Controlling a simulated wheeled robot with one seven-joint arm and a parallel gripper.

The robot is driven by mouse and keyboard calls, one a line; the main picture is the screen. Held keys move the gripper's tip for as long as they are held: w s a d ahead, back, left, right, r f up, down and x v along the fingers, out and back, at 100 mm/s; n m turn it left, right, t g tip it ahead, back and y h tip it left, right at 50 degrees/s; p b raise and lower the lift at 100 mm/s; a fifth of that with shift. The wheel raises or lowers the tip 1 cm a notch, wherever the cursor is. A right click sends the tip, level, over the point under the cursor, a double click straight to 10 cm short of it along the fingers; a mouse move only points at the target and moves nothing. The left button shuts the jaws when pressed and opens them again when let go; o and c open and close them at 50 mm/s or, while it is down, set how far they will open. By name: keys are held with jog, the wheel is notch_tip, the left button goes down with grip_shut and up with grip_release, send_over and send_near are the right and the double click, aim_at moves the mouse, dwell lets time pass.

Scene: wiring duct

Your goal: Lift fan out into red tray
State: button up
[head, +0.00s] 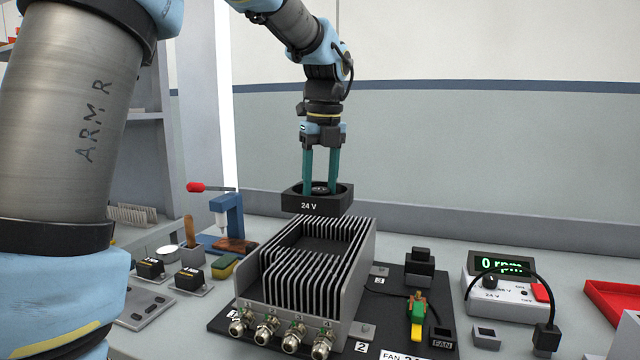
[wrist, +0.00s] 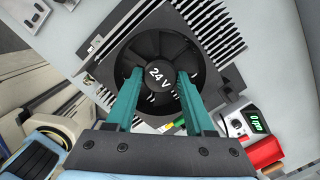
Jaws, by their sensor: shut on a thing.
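The black square fan (head: 317,200) marked "24 V" hangs level above the finned heatsink housing (head: 308,275), clear of the fins. My gripper (head: 320,182) points down and is shut on the fan, with its two green fingers reaching into the fan's top. In the wrist view the fan (wrist: 160,72) fills the middle, and my gripper's fingers (wrist: 160,85) lie on either side of its hub. The empty recess in the fins (head: 325,243) shows below the fan. The red tray (head: 612,298) is at the far right, cut off by the picture edge.
A meter box (head: 508,295) reading 0 rpm, with a black lead, stands between the housing and the tray. A yellow-green connector (head: 417,318) and a black block (head: 419,268) sit right of the housing. A blue press (head: 230,222) stands at left.

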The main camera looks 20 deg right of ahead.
aim_at(321, 189)
jog(key=shift+r+p, duration=3.15)
